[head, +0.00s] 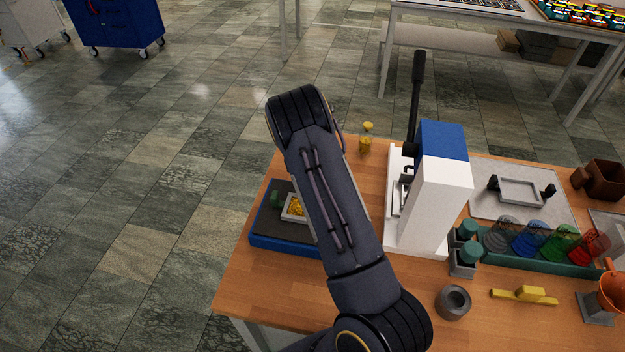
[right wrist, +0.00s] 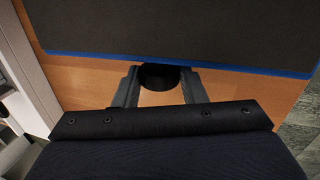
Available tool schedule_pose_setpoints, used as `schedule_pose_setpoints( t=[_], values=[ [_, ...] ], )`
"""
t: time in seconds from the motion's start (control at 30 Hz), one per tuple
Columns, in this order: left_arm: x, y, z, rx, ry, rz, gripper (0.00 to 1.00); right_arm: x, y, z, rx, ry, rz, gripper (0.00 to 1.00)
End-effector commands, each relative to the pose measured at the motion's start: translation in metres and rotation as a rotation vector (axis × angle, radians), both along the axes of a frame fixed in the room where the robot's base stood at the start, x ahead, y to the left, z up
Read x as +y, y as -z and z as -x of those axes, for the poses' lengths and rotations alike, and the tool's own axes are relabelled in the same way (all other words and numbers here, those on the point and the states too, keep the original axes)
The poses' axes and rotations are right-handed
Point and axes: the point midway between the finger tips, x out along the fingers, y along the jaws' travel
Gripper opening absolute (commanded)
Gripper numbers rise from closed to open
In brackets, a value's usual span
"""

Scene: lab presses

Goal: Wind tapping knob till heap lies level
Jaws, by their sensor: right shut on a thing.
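The tapping table has a blue base (head: 285,247) and a dark top, and stands at the left end of the wooden bench. A pale square mould (head: 286,215) on it holds a yellow granular heap (head: 296,207), partly covered by my right arm. I cannot tell how level the heap is. In the right wrist view, the dark top with its blue edge (right wrist: 190,66) fills the upper part. My right gripper (right wrist: 160,73) has its fingers on both sides of a black round knob (right wrist: 158,78) at that edge, shut on it. My arm hides this gripper in the head view. My left gripper is out of view.
A white press with a blue top (head: 443,141) and a tall black lever stands right of my arm.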

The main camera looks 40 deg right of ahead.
Motion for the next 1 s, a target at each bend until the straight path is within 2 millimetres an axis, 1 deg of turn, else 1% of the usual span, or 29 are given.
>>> schedule_pose_setpoints(
  t=[0.43,0.47,0.5,0.77,0.83,0.93,1.0],
  values=[
    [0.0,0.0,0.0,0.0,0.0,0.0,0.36,0.0,0.0,0.0,0.009,0.0,0.006,0.15],
    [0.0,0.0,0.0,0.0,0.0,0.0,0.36,0.0,0.0,0.0,0.009,0.0,0.006,0.41],
    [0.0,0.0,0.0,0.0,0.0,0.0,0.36,0.0,0.0,0.0,0.009,0.0,0.006,0.46],
    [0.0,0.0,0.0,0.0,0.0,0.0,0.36,0.0,0.0,0.0,0.009,0.0,0.005,0.46],
    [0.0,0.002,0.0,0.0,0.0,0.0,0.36,0.001,-0.003,-0.001,0.007,0.0,0.005,0.46],
    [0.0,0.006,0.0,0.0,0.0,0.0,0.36,0.002,-0.013,-0.005,0.003,-0.001,0.007,0.46],
    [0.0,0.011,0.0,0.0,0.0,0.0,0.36,0.003,-0.024,-0.007,0.002,-0.001,0.008,0.46]
  ],
)
